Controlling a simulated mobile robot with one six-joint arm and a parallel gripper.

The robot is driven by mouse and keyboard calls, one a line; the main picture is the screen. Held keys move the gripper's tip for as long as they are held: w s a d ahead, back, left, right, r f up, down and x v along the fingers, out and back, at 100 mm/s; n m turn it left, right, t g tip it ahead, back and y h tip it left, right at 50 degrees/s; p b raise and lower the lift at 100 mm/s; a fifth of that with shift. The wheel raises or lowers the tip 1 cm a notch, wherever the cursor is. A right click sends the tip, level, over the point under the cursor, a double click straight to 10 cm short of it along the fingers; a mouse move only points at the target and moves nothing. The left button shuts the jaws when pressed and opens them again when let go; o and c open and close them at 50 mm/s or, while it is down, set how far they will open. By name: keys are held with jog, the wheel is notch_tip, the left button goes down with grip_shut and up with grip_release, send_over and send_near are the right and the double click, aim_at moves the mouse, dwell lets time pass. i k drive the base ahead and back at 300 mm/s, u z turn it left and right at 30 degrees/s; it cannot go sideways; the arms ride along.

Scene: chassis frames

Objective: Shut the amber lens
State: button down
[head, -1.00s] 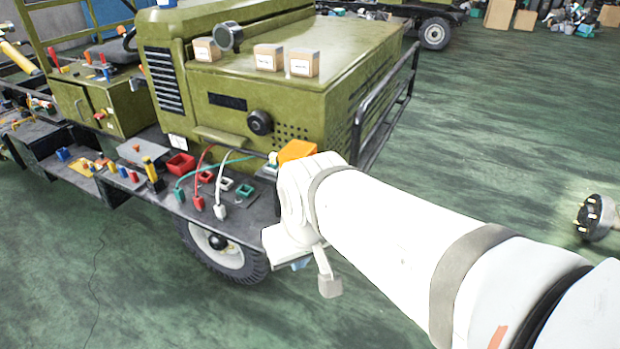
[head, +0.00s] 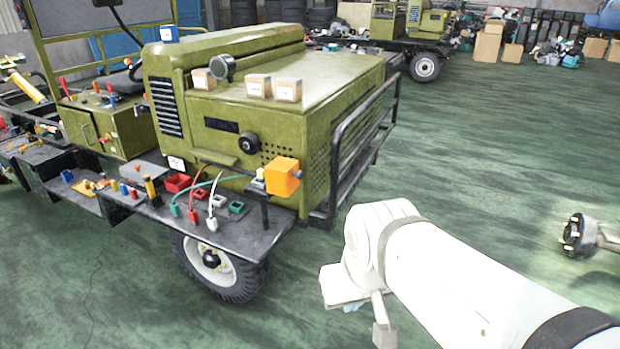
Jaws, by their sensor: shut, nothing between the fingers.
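The amber lens (head: 282,176) is an orange, box-like piece. It stands above the right end of the truck's front shelf, on a thin dark post. A small pale and yellow piece (head: 258,180) sits just left of it. I cannot tell how far the lens stands open. My gripper (head: 350,304) is at the end of my white arm, right of and lower in the picture than the lens, clear of it. It is shut and empty; its fingers are small and partly hidden by the wrist.
The dark front shelf (head: 225,240) carries sockets and red, teal and white cables left of the lens. A black rail (head: 340,165) runs along the truck's right side. Small boxes (head: 259,86) stand on the hood.

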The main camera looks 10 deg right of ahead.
aim_at(283, 176)
jog(key=i, duration=1)
jog(key=z, duration=0.05)
